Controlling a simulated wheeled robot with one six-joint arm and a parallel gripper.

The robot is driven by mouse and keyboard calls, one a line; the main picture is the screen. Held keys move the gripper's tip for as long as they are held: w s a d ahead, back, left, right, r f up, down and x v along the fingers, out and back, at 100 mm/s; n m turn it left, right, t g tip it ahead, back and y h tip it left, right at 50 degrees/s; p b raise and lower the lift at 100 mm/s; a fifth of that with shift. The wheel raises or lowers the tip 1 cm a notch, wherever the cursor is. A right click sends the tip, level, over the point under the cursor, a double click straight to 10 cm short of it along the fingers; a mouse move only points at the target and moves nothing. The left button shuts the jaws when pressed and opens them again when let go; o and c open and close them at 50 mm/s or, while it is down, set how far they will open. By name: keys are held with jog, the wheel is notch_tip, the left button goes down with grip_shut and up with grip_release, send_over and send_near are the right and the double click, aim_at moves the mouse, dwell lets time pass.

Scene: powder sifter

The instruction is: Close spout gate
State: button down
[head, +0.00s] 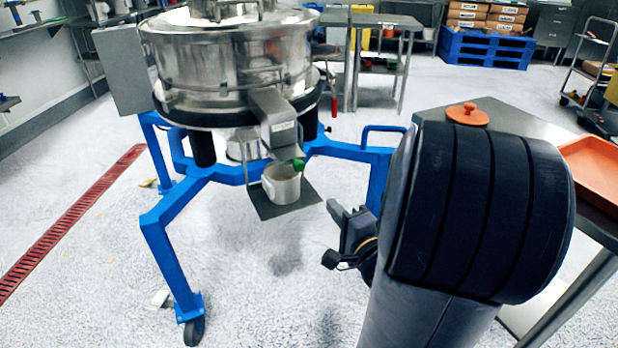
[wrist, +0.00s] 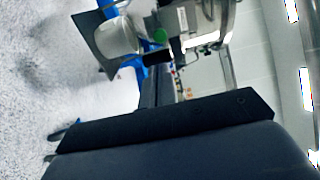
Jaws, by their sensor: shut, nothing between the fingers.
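The sifter's metal spout (head: 276,122) slopes down from the steel drum, with a green knob (head: 298,165) at its lower end. The spout (wrist: 185,18) and green knob (wrist: 160,36) also show in the wrist view. Whether the gate is open or shut is too small to tell. My gripper (head: 335,208) is shut and empty, to the right of and lower in the picture than the knob, apart from it. In the wrist view my gripper (wrist: 156,70) points toward the spout, with the knob just beyond its tip.
A white container (head: 281,187) stands under the spout on a dark plate (head: 258,205). Blue sifter legs (head: 170,255) surround it. A table at the right holds an orange lid (head: 467,114) and an orange tray (head: 594,165). Floor in front is clear.

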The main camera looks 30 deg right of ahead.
aim_at(300, 167)
jog(key=w+b, duration=0.3)
jog(key=w, duration=1)
jog(key=shift+d, duration=0.2)
jog(key=shift+w, duration=0.4)
jog(key=shift+w+r, duration=0.1)
jog(key=shift+w, duration=0.25)
jog(key=w+p, duration=0.1)
jog(key=w, duration=0.4)
jog(key=shift+d, duration=0.1)
jog(key=shift+r, duration=0.1)
